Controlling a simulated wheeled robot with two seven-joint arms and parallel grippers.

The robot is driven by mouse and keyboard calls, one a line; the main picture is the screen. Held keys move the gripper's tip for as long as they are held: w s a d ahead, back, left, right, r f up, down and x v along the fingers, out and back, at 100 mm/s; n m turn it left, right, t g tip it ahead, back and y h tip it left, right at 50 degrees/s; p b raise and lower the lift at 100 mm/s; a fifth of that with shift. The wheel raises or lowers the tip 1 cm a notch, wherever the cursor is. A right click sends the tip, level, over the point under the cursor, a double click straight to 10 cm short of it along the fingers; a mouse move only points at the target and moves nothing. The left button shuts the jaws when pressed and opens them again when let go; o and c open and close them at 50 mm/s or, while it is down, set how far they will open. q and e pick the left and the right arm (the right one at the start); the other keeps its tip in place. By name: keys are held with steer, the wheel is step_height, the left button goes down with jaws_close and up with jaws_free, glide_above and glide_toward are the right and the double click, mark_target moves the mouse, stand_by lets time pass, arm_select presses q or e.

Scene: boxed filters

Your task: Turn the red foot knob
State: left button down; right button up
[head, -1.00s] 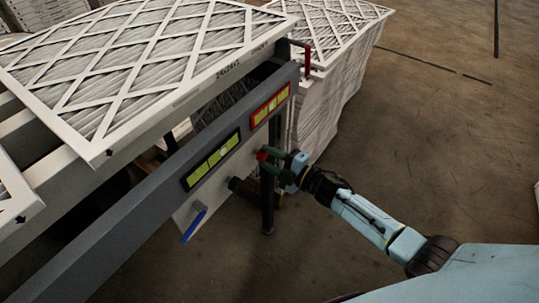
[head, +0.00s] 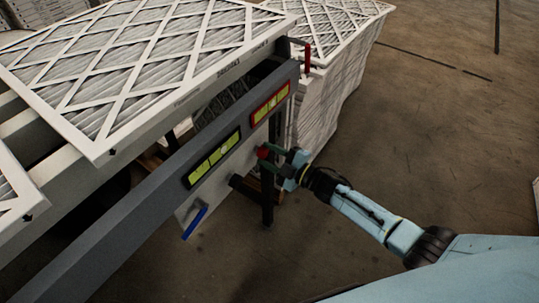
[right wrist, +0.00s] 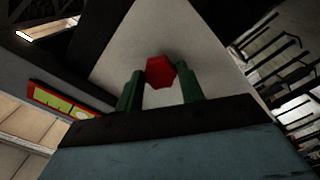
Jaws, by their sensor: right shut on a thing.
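The red foot knob (head: 263,152) is on a light plate (head: 192,207) below the dark grey rail of the stand. My right gripper (head: 274,157) reaches it from the right. In the right wrist view the knob (right wrist: 160,71) is a red faceted piece between the tips of the two green fingers (right wrist: 160,90). The gripper is shut on the knob, one finger on each side. The knob's far side is hidden. My left gripper is in neither view.
A blue lever (head: 195,222) hangs left of the knob. Boxed filters (head: 130,65) lie on top, and a wrapped filter stack (head: 325,105) stands behind. The floor at right is clear.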

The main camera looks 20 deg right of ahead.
steer(key=o, duration=1)
steer(key=shift+s+d, duration=0.15)
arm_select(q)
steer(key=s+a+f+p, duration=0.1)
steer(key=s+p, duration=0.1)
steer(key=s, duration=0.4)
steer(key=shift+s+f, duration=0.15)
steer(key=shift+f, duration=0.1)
arm_select(e)
steer(key=v, duration=1.3)
